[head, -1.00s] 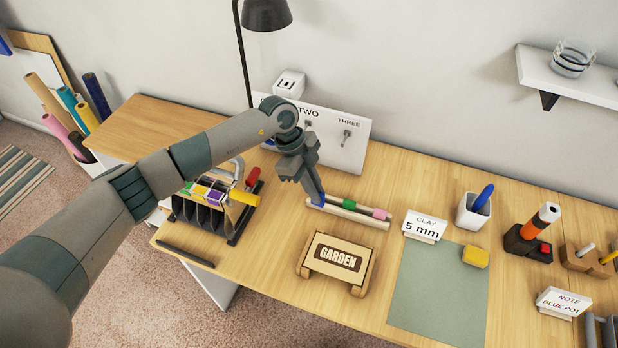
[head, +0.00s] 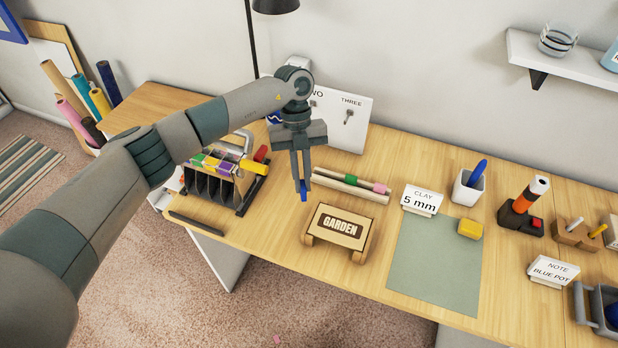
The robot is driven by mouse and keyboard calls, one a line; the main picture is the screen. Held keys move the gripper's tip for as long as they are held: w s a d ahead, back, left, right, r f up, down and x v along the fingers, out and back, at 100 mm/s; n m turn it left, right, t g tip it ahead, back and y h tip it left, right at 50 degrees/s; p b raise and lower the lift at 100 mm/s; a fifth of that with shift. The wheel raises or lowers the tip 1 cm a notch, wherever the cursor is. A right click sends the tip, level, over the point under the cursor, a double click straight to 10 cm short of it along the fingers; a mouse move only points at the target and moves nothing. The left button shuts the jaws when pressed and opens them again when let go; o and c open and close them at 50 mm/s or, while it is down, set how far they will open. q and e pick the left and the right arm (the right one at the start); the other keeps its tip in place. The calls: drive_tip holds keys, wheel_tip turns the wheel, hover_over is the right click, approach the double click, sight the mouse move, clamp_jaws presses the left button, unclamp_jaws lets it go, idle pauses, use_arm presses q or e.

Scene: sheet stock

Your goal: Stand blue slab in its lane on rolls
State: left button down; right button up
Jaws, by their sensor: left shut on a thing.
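My left gripper (head: 302,190) points down and is shut on the blue slab (head: 304,194). Only a small part of the slab shows at the fingertips; the fingers hide the rest. The two pale rolls (head: 358,192) lie side by side on the table, just right of the fingertips. A green piece (head: 350,180) and a pink piece (head: 380,188) show along the rolls. The slab appears just left of and in front of the rolls' left end; I cannot tell whether it touches anything. My right gripper is not in view.
A GARDEN sign block (head: 338,226) stands close in front of the rolls. A dark rack (head: 222,190) with coloured pieces is to the left. A CLAY 5 mm card (head: 421,198) stands to the right. A numbered board (head: 345,120) stands behind.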

use_arm(q)
drive_tip(key=s+a+r+m+t+y, duration=0.15)
drive_tip(key=a+r+m+t, duration=0.35)
drive_tip(key=m, duration=0.9)
drive_tip(key=s+a+r+m+t+y, duration=0.1)
drive_tip(key=a+r+m+t+y, duration=0.15)
drive_tip(key=a+r+m, duration=0.75)
wheel_tip(320, 180, down, 8)
drive_tip(key=s+m+t+h+b, duration=0.1)
drive_tip(key=s+m+h+b, duration=0.1)
drive_tip(key=m+b, duration=0.7)
drive_tip(key=m, duration=0.5)
drive_tip(key=shift+a+m+h+b, duration=0.15)
drive_tip(key=shift+m+h+b, duration=0.2)
drive_tip(key=shift+m+h, duration=0.05)
drive_tip(key=shift+w+r+t, duration=0.1)
drive_tip(key=shift+t, duration=0.15)
